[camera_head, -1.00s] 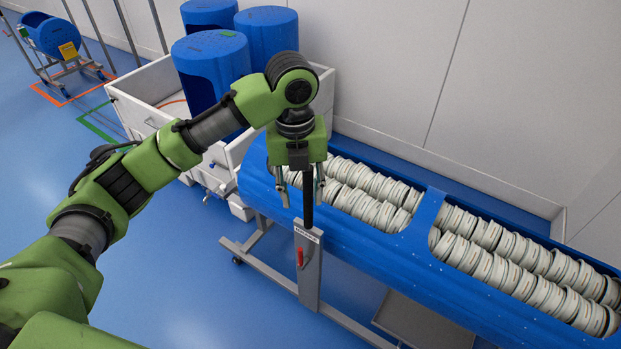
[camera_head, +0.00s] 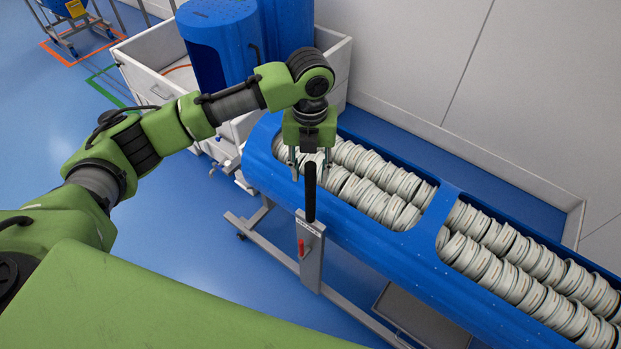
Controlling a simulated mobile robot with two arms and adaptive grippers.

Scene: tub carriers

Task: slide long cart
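The long cart is a blue half-round tub (camera_head: 375,235) on a grey wheeled frame, running from the middle to the lower right. Rows of pale round rolls (camera_head: 375,190) fill its two openings. A black upright handle (camera_head: 310,195) with a red lever below it stands on a grey post at the cart's near side. My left gripper (camera_head: 310,174) points down above the cart's left end. Its fingers are apart, one to each side of the handle's top in the picture. I cannot tell whether they touch it. My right gripper is out of view.
A white bin cart (camera_head: 145,80) holding blue drums (camera_head: 220,40) stands just behind the long cart's left end. A pale wall runs along the back right, close to the cart. Blue floor (camera_head: 190,270) is open at the front left. Another wheeled cart stands far left.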

